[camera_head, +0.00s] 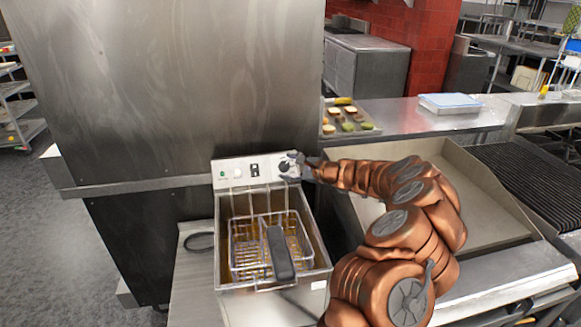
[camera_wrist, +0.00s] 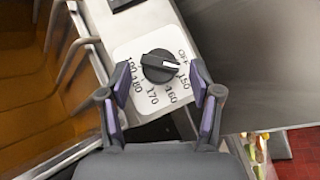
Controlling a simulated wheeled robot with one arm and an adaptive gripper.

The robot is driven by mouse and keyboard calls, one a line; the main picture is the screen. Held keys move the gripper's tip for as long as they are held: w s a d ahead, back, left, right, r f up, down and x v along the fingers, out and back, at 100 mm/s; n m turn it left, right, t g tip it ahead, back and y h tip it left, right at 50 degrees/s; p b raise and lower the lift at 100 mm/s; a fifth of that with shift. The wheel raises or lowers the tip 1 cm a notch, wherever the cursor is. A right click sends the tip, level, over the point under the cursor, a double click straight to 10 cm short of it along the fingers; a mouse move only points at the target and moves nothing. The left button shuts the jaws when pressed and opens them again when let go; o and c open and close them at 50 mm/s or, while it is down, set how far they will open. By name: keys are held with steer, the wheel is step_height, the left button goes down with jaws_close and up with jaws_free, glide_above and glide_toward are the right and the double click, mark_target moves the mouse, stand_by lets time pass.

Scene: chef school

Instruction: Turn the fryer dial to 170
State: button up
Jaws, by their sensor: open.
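The fryer (camera_head: 222,255) stands at the lower middle of the head view, with a basket hanging in it. Its black dial (camera_wrist: 158,66) sits on a white numbered plate in the wrist view, marked OFF and then 150 through higher numbers. The dial's white mark points right, between OFF and 150. The 170 mark is at the lower left of the dial. My gripper (camera_wrist: 161,82) is open, with one finger to each side of the dial; I cannot tell whether either touches it. In the head view my gripper (camera_head: 296,164) partly hides the dial.
The wire basket's dark handle (camera_head: 281,253) points toward the front. A flat steel griddle (camera_head: 475,195) lies right of the fryer under my arm. A tall steel cabinet (camera_head: 180,80) stands behind. A food tray (camera_head: 349,130) is on the back counter.

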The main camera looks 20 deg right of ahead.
steer(key=c, duration=1.1)
steer(key=shift+f, duration=0.1)
